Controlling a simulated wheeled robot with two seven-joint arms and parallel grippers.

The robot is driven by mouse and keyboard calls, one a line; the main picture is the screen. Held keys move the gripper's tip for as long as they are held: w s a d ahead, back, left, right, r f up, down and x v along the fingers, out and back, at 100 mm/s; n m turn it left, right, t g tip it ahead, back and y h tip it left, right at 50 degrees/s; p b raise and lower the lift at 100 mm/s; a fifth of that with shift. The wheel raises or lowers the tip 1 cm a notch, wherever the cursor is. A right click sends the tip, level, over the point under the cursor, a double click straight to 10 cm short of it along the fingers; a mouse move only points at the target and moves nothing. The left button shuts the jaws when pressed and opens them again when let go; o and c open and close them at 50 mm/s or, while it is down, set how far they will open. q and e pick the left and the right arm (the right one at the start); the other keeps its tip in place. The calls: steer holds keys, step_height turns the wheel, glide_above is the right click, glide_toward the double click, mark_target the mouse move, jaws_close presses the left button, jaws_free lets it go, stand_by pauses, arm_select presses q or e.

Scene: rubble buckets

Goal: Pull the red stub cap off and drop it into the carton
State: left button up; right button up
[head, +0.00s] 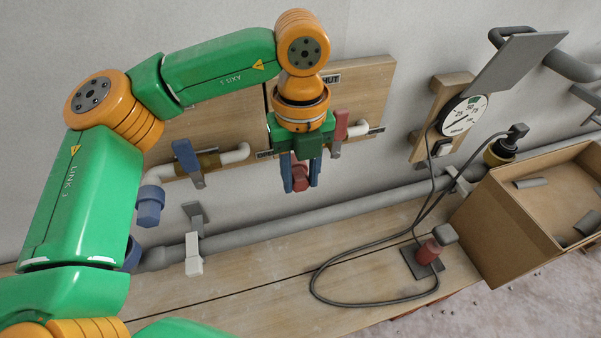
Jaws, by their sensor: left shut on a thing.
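The red stub cap (300,178) shows between the blue fingers of my left gripper (301,182), in the middle of the head view. The gripper is shut on it, pointing down in front of the wooden board. The gripper hides any stub behind the cap, so I cannot tell whether the cap still sits on one. The open brown carton (508,225) stands at the right, well apart from the gripper, with grey pipe pieces inside. My right gripper is not in view.
A blue cap (150,206) ends the left pipe, below a blue valve handle (186,156). A red valve handle (341,125) is close right of my gripper. A gauge (463,116), a looping black hose (348,304) and a red fitting (428,250) lie toward the carton.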

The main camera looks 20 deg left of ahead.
arm_select(q)
steer(key=shift+s+d+f, duration=0.1)
steer(key=shift+s+f, duration=0.05)
jaws_close()
steer(key=shift+s+d+b, duration=0.6)
steer(key=shift+s+b, duration=0.05)
steer(key=shift+s, duration=0.1)
steer(key=shift+s+d, duration=0.15)
steer(key=shift+s, duration=0.15)
steer(key=shift+s+d+b, duration=0.65)
steer(key=shift+s+b, duration=0.05)
steer(key=shift+s, duration=0.3)
